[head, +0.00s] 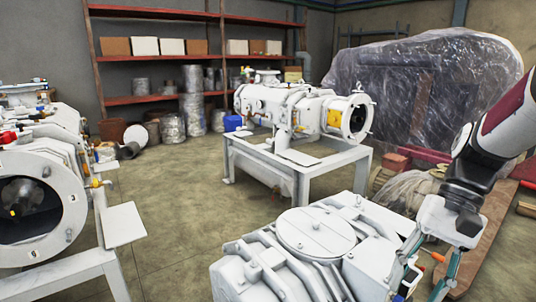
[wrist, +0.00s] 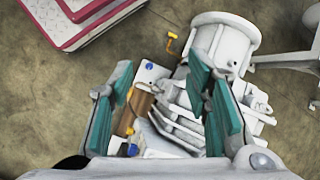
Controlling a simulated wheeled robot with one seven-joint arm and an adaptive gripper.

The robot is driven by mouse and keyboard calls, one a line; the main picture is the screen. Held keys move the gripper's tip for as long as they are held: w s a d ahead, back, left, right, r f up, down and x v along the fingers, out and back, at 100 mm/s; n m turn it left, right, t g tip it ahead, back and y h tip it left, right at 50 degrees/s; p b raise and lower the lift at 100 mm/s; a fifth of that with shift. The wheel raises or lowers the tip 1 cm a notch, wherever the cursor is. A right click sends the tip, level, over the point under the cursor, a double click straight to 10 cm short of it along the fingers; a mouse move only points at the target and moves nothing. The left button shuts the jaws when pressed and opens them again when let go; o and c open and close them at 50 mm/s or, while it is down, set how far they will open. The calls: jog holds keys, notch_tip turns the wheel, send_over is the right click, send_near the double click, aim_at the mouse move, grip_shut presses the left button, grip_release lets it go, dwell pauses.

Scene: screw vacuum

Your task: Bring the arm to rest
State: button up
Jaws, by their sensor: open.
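My arm (head: 490,140) comes in from the right side of the head view. My gripper (head: 422,285) hangs at its end, pointing down beside the right side of the near white machine (head: 318,232). In the wrist view my gripper (wrist: 164,85) has its two teal-padded fingers spread wide apart, with nothing held between them. The white machine shows below and between the fingers in the wrist view (wrist: 225,45). I cannot tell how far the fingertips are above or beside it.
Another white vacuum machine (head: 285,112) stands on a frame at the middle back, and one (head: 35,205) stands at the left. Plastic-wrapped equipment (head: 420,85) is at the back right. Red-framed shelves (head: 150,53) line the back wall. Concrete floor (head: 175,215) lies open between the machines.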

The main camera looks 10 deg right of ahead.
jog(key=s+a+r+n+t+h, duration=0.1)
jog(key=s+a+n+h, duration=0.2)
jog(key=s+a, duration=0.35)
jog(key=s+a+r+n+t+h, duration=0.2)
jog(key=s+a+n, duration=0.1)
jog(key=s, duration=0.7)
notch_tip(320, 180, up, 37)
jog(key=t+p, duration=0.4)
jog(key=p, duration=3.1)
jog(key=shift+d+n, duration=0.4)
jog(key=shift+w+f, duration=0.1)
